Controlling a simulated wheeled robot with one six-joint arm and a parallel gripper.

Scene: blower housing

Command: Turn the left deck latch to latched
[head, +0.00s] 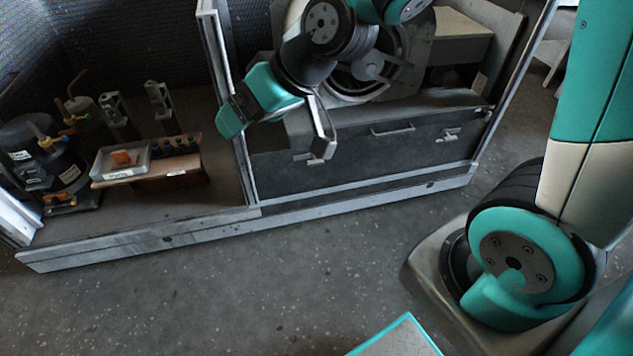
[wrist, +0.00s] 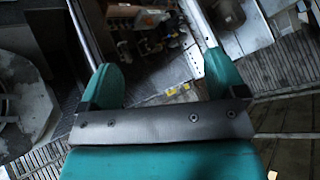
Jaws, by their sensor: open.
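The dark deck panel (head: 375,150) has a pale handle in its middle and a small latch at each side. The left deck latch (head: 314,160) is a small pale piece near the panel's left end. One of my gripper's fingers partly covers it in the head view, so its turn position is hard to tell. My gripper (head: 280,132) is open and appears empty, in front of the panel's upper left part. Whether it touches the latch cannot be told. In the wrist view my open gripper (wrist: 162,75) shows two teal fingers wide apart; I cannot make out the latch there.
The right latch (head: 450,135) and the handle (head: 393,130) are on the same panel. A metal frame post (head: 232,100) stands left of it. Further left, a tray (head: 122,170), bottles and a dark canister (head: 45,150) stand in a bay. The floor (head: 250,280) in front is clear.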

